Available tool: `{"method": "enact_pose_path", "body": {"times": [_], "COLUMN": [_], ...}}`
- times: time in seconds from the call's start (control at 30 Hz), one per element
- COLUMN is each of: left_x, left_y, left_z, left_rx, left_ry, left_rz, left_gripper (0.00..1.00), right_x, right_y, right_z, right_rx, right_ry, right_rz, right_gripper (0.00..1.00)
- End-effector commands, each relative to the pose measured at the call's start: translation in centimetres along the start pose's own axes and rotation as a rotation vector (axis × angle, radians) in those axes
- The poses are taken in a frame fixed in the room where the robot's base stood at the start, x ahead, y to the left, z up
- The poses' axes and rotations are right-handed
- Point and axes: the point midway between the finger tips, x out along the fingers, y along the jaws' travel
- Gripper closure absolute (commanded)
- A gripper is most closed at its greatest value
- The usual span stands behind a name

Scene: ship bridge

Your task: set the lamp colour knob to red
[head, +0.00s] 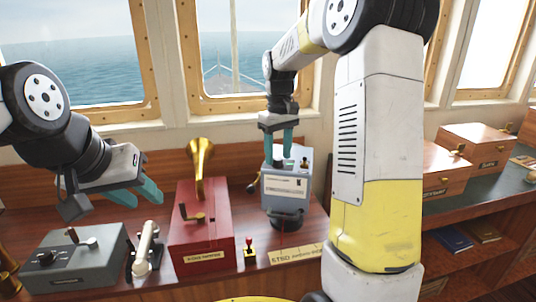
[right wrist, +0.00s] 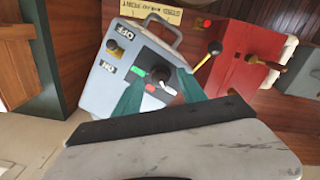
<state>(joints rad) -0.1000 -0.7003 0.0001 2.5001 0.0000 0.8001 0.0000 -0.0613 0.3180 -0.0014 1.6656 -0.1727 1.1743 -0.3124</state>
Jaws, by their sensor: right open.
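The lamp is a grey box with a handle on a dark round base (head: 285,190), standing at the back of the desk. In the right wrist view its panel (right wrist: 125,88) has OFF and ON labels beside a black switch (right wrist: 113,46). The black colour knob (right wrist: 158,73) has green, red and white marks close to it; I cannot tell which one it points at. My right gripper (head: 278,143) is open above the lamp, its teal fingertips on either side of the knob (right wrist: 160,92); contact is unclear. My left gripper (head: 137,194) is open and empty over the desk's left side.
A red box with a brass horn (head: 201,225) stands just left of the lamp. A white handset (head: 146,248) and a grey lever box (head: 75,262) are further left. Wooden boxes (head: 478,145) stand right.

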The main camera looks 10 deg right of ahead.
Motion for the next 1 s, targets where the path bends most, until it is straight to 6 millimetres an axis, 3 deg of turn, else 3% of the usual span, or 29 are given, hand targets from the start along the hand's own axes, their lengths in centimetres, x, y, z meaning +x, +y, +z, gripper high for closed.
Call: {"method": "enact_pose_path", "body": {"times": [0.37,0.63,1.0], "left_x": [0.01,0.01,0.01], "left_y": [0.0,0.0,0.0], "left_z": [0.0,-0.01,-0.01], "left_rx": [0.0,0.0,0.0], "left_ry": [0.0,0.0,0.0], "left_rz": [0.0,0.0,0.0], "left_gripper": [0.64,0.64,0.64], "right_x": [0.86,0.83,0.81], "right_y": [0.01,0.01,-0.01], "right_z": [0.02,0.01,0.0], "right_rx": [0.0,0.0,0.042], "right_ry": [0.001,0.001,0.002], "right_rz": [0.001,0.001,0.001], "right_gripper": [0.52,1.0,1.0]}}
